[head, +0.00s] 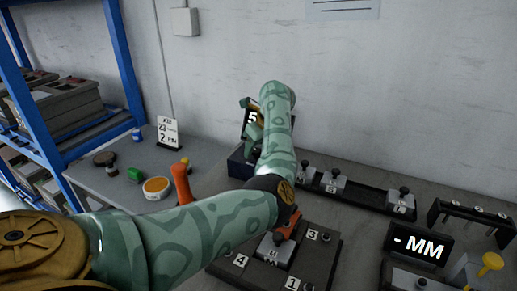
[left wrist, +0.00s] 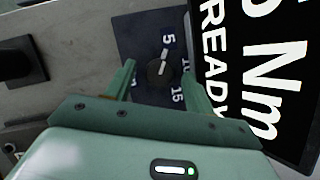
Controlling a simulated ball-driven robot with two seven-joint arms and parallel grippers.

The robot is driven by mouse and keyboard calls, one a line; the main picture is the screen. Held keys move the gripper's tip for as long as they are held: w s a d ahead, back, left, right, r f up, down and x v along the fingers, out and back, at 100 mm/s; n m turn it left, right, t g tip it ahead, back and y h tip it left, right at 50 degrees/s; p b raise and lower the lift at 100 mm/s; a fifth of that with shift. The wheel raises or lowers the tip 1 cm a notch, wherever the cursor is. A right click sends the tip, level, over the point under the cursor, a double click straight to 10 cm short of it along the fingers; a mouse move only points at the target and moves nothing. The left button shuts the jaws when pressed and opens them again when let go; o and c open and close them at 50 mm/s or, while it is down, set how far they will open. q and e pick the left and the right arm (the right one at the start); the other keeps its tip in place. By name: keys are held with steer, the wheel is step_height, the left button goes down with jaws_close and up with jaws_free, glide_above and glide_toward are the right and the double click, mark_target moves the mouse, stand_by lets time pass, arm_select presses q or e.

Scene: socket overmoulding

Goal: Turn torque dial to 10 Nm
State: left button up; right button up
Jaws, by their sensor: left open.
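The torque dial (left wrist: 160,68) is a small dark round knob on a dark blue panel (left wrist: 137,28), with 5, 10 and 15 marked around it. Its pale pointer line points to the 5. Beside it a black display (left wrist: 250,75) shows white text, "Nm" and "READY", with a digit that looks like 5. It also shows in the head view (head: 251,119), partly behind my arm. My left gripper (left wrist: 158,70) is open, its green fingers on either side of the dial. I cannot tell whether they touch it. The left finger hides a marking.
In the head view, a dark fixture (head: 325,248) with numbered positions lies below my left arm. A rack with several grey parts (head: 370,196) stands to the right. Nearer right is a "- MM" display (head: 419,246). An orange-handled tool (head: 181,181) stands left of my arm.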

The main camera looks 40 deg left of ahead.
arm_select(q)
steer(key=c, duration=1)
